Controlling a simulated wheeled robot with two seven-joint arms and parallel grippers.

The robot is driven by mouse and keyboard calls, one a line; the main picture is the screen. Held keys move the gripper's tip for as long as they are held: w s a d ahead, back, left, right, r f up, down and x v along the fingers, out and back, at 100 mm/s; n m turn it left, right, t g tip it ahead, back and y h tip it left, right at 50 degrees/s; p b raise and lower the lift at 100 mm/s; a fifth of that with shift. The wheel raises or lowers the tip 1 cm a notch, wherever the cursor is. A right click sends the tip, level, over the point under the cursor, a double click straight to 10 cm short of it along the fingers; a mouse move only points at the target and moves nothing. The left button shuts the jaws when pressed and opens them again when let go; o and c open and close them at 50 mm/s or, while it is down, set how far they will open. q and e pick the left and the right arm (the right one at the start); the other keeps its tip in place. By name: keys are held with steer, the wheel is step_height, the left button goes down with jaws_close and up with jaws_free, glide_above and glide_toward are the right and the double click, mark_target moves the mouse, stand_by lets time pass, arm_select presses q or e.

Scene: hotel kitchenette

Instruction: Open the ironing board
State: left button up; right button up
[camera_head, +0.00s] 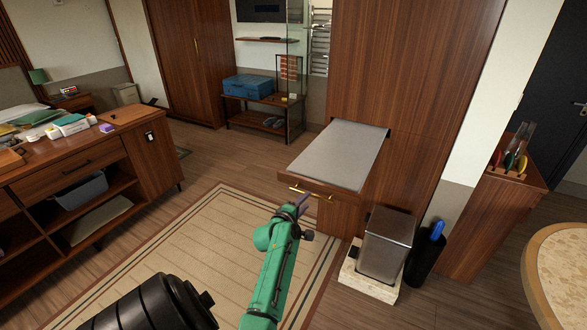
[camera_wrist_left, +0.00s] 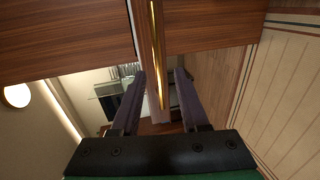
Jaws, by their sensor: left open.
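The ironing board (camera_head: 341,153) is a grey-topped panel with a wooden front. It sticks out, roughly level, from the tall wooden cabinet. A gold bar handle (camera_head: 310,192) sits on its front face. My left gripper (camera_head: 302,202), on a green arm, is at the handle. In the left wrist view, the purple fingers of my left gripper (camera_wrist_left: 160,74) are apart, and the gold handle (camera_wrist_left: 156,45) runs between their tips. I cannot tell whether they touch it. My right gripper is not in view.
A metal bin (camera_head: 386,246) on a pale base and a black holder (camera_head: 425,257) with a blue item stand right of the board. A rug (camera_head: 200,240) covers clear floor at left. A wooden counter (camera_head: 60,165) stands far left, a round table (camera_head: 560,275) at right.

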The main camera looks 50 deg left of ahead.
arm_select(q)
steer(key=v, duration=0.9)
steer(key=shift+s+b, duration=0.25)
steer(key=shift+b, duration=0.2)
steer(key=shift+d, duration=0.15)
